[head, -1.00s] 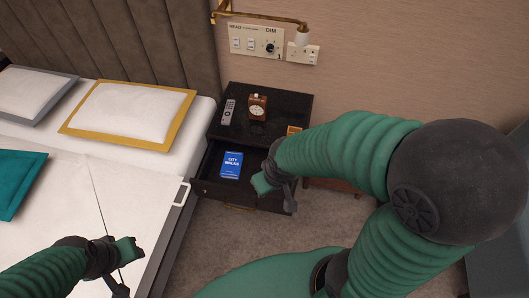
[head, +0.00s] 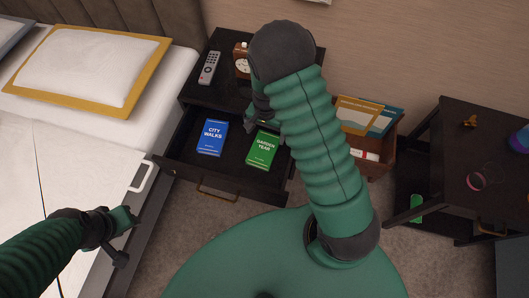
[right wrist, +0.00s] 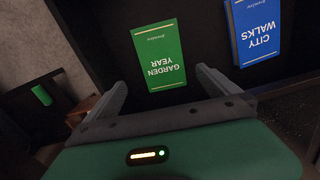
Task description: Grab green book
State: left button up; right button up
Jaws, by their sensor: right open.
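The green book (head: 263,149), titled "Garden Year", lies flat in the open drawer (head: 180,171) of the dark nightstand. It also shows in the right wrist view (right wrist: 157,55), ahead of and between the fingers. My right gripper (right wrist: 163,90) is open and empty, apart from the book. In the head view my right gripper (head: 262,115) is partly hidden by its own arm, just beyond the book. My left gripper (head: 128,237) is over the bed side at lower left; its jaw opening is unclear.
A blue book (head: 212,137), "City Walks", lies left of the green one in the drawer. A box of papers (head: 368,160) and a dark side table (head: 490,140) are to the right.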

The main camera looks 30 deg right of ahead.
jog(key=b, duration=0.1)
send_over(264, 148)
jog(key=f, duration=0.4)
jog(key=shift+d+f, duration=0.15)
jog(key=shift+d, duration=0.15)
jog(key=shift+a+f, duration=0.45)
notch_tip(264, 148, down, 5)
jog(key=shift+r+b, duration=0.2)
jog(key=shift+b, duration=1)
jog(key=shift+d+f, duration=0.15)
jog(key=shift+f, duration=0.15)
jog(key=shift+d+r, duration=0.1)
jog(key=shift+r, duration=0.05)
jog(key=shift+a, duration=0.2)
jog(key=c, duration=0.7)
pick_arm(q)
jog(key=f, duration=0.4)
jog(key=shift+a, duration=0.25)
pick_arm(e)
jog(key=c, duration=0.8)
